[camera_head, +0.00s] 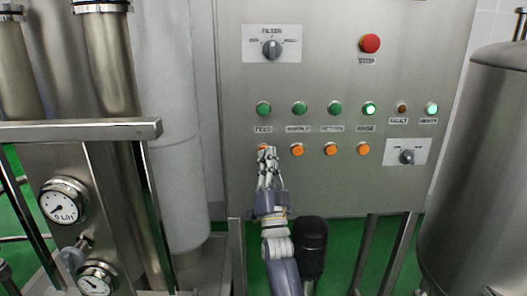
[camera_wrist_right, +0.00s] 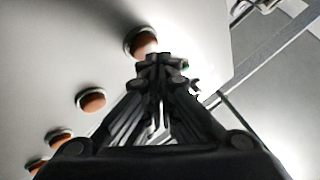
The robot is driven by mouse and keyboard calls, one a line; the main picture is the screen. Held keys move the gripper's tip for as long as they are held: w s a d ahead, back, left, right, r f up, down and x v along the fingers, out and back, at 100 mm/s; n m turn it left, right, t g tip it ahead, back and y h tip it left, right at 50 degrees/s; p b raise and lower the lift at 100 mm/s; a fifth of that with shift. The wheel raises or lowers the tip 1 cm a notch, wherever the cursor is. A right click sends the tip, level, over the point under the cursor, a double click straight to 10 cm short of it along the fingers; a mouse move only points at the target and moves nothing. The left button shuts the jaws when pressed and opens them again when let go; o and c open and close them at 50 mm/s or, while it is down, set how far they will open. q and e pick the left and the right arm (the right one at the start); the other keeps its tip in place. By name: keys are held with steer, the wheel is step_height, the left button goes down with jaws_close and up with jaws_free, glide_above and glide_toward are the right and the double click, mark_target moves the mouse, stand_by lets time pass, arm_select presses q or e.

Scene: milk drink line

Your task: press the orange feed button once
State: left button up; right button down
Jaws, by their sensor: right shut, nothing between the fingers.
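The orange feed button (camera_head: 262,148) is the leftmost of the orange buttons on the steel control panel, under the FEED label. My right gripper (camera_head: 267,152) is right in front of it and hides part of it. In the right wrist view the shut, empty fingers (camera_wrist_right: 157,60) point at an orange button (camera_wrist_right: 143,43) with a pale ring, and their tips overlap its lower edge. I cannot tell whether the tips touch the button. My left gripper is not in view.
More orange buttons (camera_head: 298,150) sit to the right in the same row. Green lamps (camera_head: 300,108) are above, with a red stop button (camera_head: 369,43) and filter knob (camera_head: 272,48) higher up. Pipes with gauges (camera_head: 64,203) stand left and a steel tank (camera_head: 485,165) right.

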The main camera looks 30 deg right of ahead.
steer(key=shift+s+a, duration=0.2)
steer(key=shift+s, duration=0.15)
steer(key=shift+s+a+p, duration=0.4)
steer(key=shift+s+a, duration=0.05)
steer(key=shift+s, duration=0.25)
steer(key=shift+s+a+p, duration=0.4)
steer(key=shift+s+p, duration=0.05)
steer(key=shift+s, duration=0.3)
steer(key=shift+s+a+p, duration=0.4)
steer(key=shift+s+a, duration=0.05)
steer(key=shift+s, duration=0.25)
